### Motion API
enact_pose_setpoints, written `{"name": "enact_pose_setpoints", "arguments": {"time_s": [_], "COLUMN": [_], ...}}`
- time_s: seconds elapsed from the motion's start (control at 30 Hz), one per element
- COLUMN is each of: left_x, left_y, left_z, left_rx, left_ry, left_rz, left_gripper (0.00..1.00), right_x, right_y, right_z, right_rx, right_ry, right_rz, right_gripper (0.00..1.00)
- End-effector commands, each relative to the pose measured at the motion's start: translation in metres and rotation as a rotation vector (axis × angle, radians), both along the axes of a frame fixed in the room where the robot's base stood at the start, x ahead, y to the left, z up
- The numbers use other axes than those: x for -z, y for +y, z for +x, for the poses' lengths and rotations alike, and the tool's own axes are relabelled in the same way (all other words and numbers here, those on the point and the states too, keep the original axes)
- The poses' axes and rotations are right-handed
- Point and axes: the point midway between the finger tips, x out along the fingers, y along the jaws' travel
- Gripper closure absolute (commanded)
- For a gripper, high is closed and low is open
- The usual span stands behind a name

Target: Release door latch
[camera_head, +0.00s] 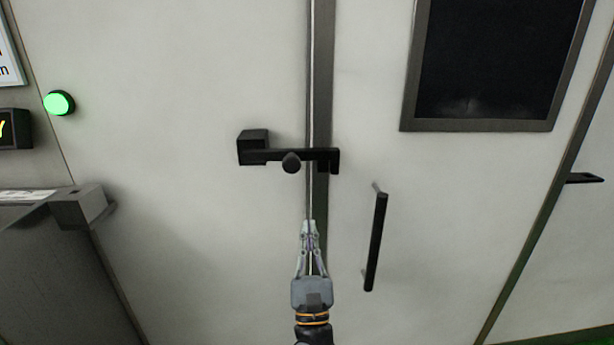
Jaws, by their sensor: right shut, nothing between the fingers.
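The black door latch (262,154) is a horizontal bar with a block at its left end and a round knob (291,162) near its middle. Its right end sits in a bracket across the door seam. My right gripper (309,226) is shut and empty, pointing up, below the latch and in front of the seam in this view. It appears apart from the latch. The pale door (350,95) has a black vertical handle (376,242) to the right of my gripper. My left gripper is not in view.
A dark window (495,60) is at the upper right of the door. A green lit button (59,103) is on the left wall. A grey cabinet-like unit (60,275) stands at the lower left. The space between my right gripper and the latch looks clear.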

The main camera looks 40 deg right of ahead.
Motion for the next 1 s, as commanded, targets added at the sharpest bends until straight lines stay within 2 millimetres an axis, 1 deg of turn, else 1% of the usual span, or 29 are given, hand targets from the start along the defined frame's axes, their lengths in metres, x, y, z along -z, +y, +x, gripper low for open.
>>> {"name": "enact_pose_setpoints", "arguments": {"time_s": [0.03, 0.27, 0.37, 0.4, 0.5, 0.6, 0.73, 1.0], "left_x": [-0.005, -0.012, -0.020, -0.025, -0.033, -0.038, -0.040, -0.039], "left_y": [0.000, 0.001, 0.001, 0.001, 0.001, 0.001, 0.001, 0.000], "left_z": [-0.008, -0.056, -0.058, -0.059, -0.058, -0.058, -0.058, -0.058], "left_rx": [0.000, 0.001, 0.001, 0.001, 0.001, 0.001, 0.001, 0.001], "left_ry": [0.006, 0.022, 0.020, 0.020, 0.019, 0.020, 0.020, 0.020], "left_rz": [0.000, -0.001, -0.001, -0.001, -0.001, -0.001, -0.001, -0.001], "left_gripper": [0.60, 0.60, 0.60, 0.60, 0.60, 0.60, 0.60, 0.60], "right_x": [-0.014, -0.051, -0.065, -0.071, -0.086, -0.094, -0.098, -0.098], "right_y": [-0.003, -0.022, -0.030, -0.031, -0.030, -0.030, -0.030, -0.030], "right_z": [0.006, 0.037, 0.050, 0.051, 0.050, 0.050, 0.050, 0.050], "right_rx": [-0.003, 0.000, 0.000, 0.000, -0.001, 0.001, 0.000, 0.000], "right_ry": [-0.003, -0.001, 0.000, 0.000, 0.001, 0.002, 0.002, 0.002], "right_rz": [-0.005, -0.006, -0.005, -0.002, -0.002, -0.001, -0.002, -0.002], "right_gripper": [1.00, 1.00, 1.00, 1.00, 1.00, 1.00, 1.00, 1.00]}}
